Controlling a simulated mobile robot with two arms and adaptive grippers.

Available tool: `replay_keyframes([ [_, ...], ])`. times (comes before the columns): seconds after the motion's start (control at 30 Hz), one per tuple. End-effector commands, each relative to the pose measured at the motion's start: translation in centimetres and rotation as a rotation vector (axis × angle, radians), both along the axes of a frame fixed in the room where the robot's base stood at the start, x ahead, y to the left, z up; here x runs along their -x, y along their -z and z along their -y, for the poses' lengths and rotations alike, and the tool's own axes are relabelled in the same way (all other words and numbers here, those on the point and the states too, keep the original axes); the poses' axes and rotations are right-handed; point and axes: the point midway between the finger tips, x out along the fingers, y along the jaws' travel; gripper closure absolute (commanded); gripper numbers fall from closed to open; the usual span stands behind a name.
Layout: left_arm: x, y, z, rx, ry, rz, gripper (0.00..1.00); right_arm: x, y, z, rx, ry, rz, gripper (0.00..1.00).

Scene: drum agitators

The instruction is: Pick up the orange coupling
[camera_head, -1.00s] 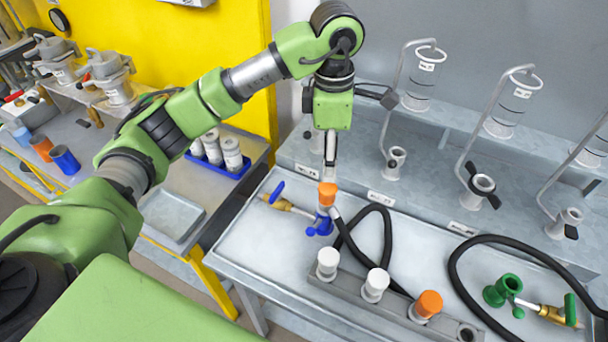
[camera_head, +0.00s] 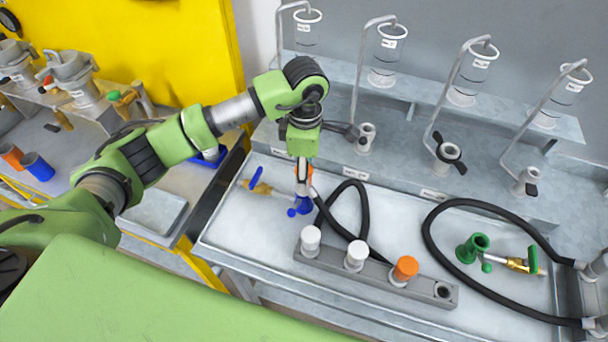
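One orange coupling (camera_head: 310,170) stands just behind and right of the fingers of my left gripper (camera_head: 303,188), mostly hidden by them. The gripper points straight down beside or around this coupling, close to a blue fitting (camera_head: 302,206) on the tray. Its fingers are seen nearly edge-on, so I cannot tell whether they are apart or closed on the coupling. A second orange coupling (camera_head: 405,267) stands upright in the grey rack (camera_head: 322,265), right of two white ones. My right gripper is out of view.
White couplings (camera_head: 311,239) and (camera_head: 356,254) stand in the rack, with an empty hole at its right end. Black hoses (camera_head: 345,225) curl across the tray. A green fitting (camera_head: 472,247) lies at right. Several clear cylinders (camera_head: 388,55) hang at the back.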

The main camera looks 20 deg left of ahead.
Motion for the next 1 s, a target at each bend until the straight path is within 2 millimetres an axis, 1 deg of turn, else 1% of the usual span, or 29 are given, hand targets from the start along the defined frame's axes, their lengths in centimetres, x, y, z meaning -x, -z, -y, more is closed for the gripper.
replay_keyframes([
  [0.03,0.2,0.2,-0.1,-0.001,-0.002,-0.004,0.53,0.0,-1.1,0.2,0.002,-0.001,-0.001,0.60],
  [0.13,0.1,1.7,-0.2,0.000,-0.001,-0.004,0.53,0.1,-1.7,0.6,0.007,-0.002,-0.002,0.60],
  [0.23,0.1,2.7,-0.2,-0.001,-0.002,-0.001,0.53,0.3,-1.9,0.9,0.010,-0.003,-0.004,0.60],
  [0.33,0.0,3.1,-0.2,0.000,-0.001,0.000,0.53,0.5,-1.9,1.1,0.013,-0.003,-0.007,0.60],
  [0.5,0.0,3.1,-0.2,0.000,-0.001,0.001,0.53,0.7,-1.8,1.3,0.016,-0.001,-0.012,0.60],
  [0.57,0.0,3.1,-0.2,0.000,-0.001,0.001,0.69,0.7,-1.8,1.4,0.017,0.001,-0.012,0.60],
  [0.6,0.0,3.1,-0.2,0.000,-0.001,0.001,0.79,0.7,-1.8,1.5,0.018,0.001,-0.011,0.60],
  [0.67,0.0,3.1,-0.2,0.000,-0.001,0.001,0.95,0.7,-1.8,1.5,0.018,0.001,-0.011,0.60],
  [0.7,0.0,3.1,-0.2,0.000,-0.001,0.001,1.00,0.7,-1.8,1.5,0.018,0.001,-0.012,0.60],
  [1.0,-0.1,2.9,-0.2,0.000,-0.001,0.003,1.00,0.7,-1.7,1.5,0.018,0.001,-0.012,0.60],
])
